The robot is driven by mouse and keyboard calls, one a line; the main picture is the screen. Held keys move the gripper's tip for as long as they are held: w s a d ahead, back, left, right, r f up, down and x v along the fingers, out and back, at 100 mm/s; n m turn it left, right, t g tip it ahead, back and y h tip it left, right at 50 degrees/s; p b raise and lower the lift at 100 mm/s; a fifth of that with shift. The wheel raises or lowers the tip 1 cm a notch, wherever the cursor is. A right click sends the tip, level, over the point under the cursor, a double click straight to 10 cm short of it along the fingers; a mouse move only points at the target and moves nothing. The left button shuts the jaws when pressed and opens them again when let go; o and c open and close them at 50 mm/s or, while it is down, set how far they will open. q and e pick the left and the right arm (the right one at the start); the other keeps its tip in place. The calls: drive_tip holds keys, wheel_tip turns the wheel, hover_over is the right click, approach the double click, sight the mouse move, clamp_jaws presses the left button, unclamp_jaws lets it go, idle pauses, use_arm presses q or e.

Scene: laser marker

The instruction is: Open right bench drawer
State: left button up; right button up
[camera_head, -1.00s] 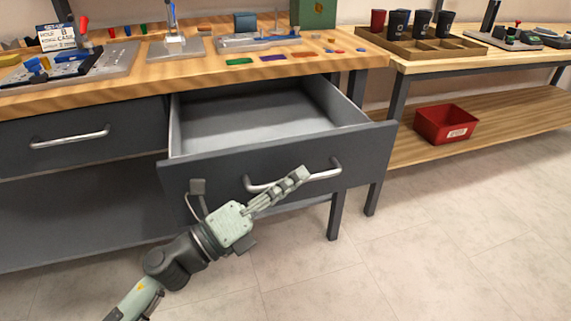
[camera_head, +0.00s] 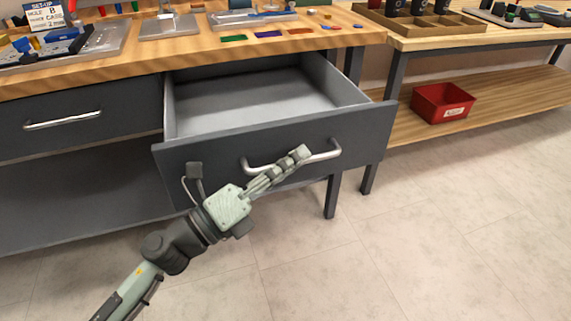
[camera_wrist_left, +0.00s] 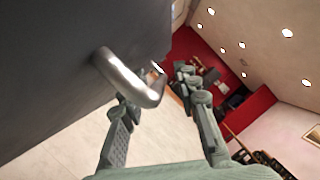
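The right bench drawer (camera_head: 270,148) is pulled well out from under the wooden bench top, and its empty grey inside shows. Its silver bar handle (camera_head: 323,156) is on the dark front panel. My left gripper (camera_head: 297,155) is at the handle, in front of the panel. In the left wrist view, the handle (camera_wrist_left: 128,78) reaches in between the two fingers of the left gripper (camera_wrist_left: 155,90). The fingers stand apart, with a gap beside the bar; one fingertip is partly hidden by the handle. My right gripper is in neither view.
A closed drawer (camera_head: 60,122) is to the left. A red bin (camera_head: 442,103) sits on the lower shelf of the right-hand bench. Small tools and coloured pieces lie on the bench top. The floor in front is clear.

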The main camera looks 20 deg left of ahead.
use_arm(q)
drive_tip(key=v, duration=1.2)
drive_tip(key=shift+d+f, duration=0.1)
